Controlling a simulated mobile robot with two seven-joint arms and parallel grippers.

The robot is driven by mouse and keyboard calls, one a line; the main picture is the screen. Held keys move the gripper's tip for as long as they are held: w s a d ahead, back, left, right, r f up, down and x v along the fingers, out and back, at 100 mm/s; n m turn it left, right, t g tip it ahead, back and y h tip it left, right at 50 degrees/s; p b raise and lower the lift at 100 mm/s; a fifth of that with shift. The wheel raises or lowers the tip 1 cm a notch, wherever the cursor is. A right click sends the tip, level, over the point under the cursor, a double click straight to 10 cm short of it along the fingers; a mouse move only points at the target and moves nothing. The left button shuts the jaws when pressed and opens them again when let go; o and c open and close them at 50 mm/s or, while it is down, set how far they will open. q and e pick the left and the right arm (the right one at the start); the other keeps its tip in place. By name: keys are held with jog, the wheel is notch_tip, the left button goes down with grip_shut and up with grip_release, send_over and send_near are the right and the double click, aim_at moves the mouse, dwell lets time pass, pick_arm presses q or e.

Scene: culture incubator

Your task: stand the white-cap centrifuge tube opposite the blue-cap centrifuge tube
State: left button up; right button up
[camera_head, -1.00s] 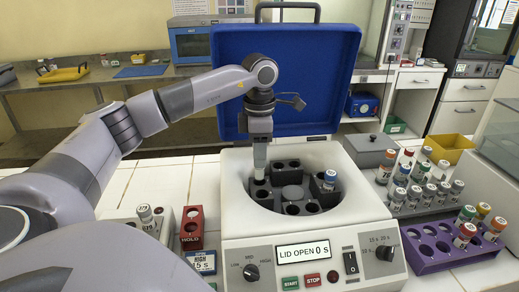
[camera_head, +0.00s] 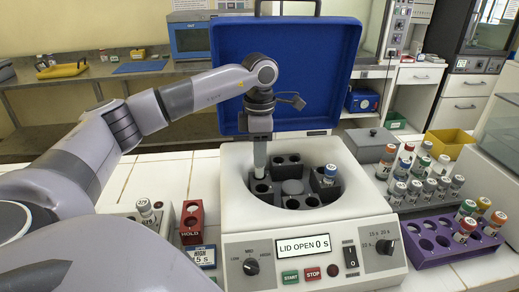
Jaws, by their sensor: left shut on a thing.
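My left gripper (camera_head: 260,136) is above the left side of the open centrifuge (camera_head: 235,205), pointing down. It is shut on a pale tube (camera_head: 260,158), which hangs upright with its lower end at the left holes of the rotor (camera_head: 292,187). The gripper hides the top of this tube, so its cap colour does not show. I cannot tell whether its lower end is inside a hole. The blue-cap centrifuge tube (camera_head: 330,172) stands in a hole on the right side of the rotor. My right gripper is not in view.
The raised blue lid (camera_head: 285,75) stands behind the bowl. A grey rack (camera_head: 425,202) with several capped tubes and a purple rack (camera_head: 425,259) are on the right. A red HOLD holder (camera_head: 192,222) and a rack with a tube (camera_head: 146,211) are on the left.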

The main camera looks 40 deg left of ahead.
pick_arm(q)
jog(key=shift+f, duration=0.55)
jog(key=shift+b, duration=0.3)
jog(key=shift+f+b, duration=0.9)
jog(key=shift+f, duration=0.85)
jog(key=o, duration=1.4)
jog(key=shift+r, duration=0.15)
notch_tip(320, 180, up, 5)
jog(key=p, duration=0.4)
jog(key=shift+r, duration=1.15)
